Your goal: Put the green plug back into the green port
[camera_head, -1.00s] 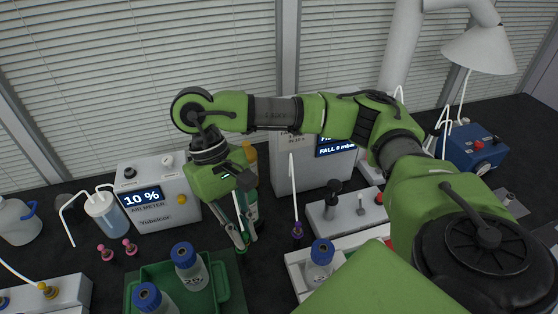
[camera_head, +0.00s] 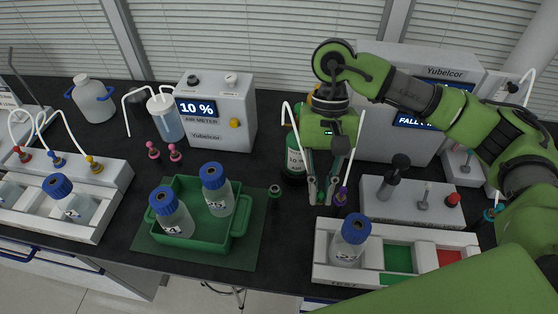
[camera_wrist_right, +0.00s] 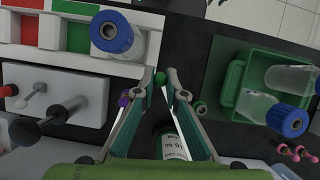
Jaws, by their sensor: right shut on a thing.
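My right gripper (camera_head: 322,200) points down beside the right rack, with its fingers converging. In the right wrist view its fingertips (camera_wrist_right: 161,79) are closed around the small round green plug (camera_wrist_right: 160,78). I cannot clearly pick out the green port. My left gripper is out of view.
A green bottle (camera_head: 294,158) stands close behind my right gripper. A green tray (camera_head: 190,227) with two blue-capped bottles is at left. The white rack (camera_head: 322,262) holds a blue-capped bottle (camera_head: 349,241). A grey block (camera_head: 405,207) with knobs stands behind it.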

